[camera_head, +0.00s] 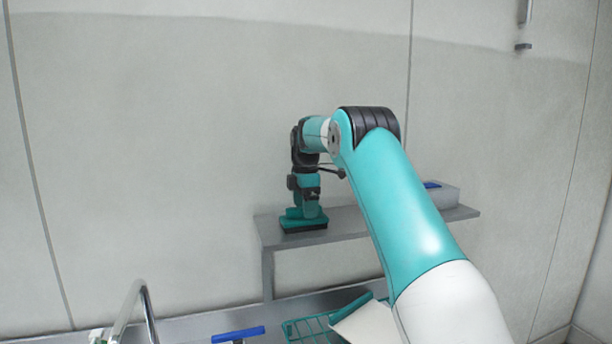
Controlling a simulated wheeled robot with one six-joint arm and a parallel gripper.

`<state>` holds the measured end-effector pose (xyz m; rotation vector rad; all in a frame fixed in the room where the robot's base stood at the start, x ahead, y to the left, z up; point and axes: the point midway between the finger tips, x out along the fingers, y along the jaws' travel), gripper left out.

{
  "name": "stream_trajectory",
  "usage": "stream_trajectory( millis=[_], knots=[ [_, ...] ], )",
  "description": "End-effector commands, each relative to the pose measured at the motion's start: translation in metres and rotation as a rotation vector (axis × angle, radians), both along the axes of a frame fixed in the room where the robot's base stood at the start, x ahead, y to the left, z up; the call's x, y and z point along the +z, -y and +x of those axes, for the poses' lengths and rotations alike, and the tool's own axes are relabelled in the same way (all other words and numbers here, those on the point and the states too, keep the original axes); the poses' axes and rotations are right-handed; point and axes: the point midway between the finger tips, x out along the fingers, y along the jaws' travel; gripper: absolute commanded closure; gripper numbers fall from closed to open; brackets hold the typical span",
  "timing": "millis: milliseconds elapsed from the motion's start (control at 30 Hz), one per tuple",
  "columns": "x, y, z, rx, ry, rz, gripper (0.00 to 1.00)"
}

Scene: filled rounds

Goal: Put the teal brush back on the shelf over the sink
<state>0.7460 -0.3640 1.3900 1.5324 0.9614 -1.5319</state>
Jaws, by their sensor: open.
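The teal brush (303,221) sits upright on the left end of the grey shelf (345,224), its dark bristle side down on the shelf top. My gripper (306,200) is directly above the brush, pointing down, with its tips at or very near the brush's top. It is open. The fingers are small and dark here, so I cannot tell whether they touch the brush. My arm hides the middle of the shelf.
A grey box (444,196) with a blue item (432,185) stands on the shelf's right end. Below are a curved metal faucet (146,305), a blue-handled object (238,334) and a teal wire rack (312,330).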

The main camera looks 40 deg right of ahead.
Motion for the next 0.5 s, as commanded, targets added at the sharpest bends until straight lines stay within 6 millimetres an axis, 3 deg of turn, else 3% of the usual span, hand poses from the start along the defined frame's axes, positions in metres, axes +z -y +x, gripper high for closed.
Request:
stream_trajectory(
  millis=[500],
  knots=[
    [0.114, 0.003, -0.001, 0.000, 0.002, -0.001, 0.13]
  ],
)
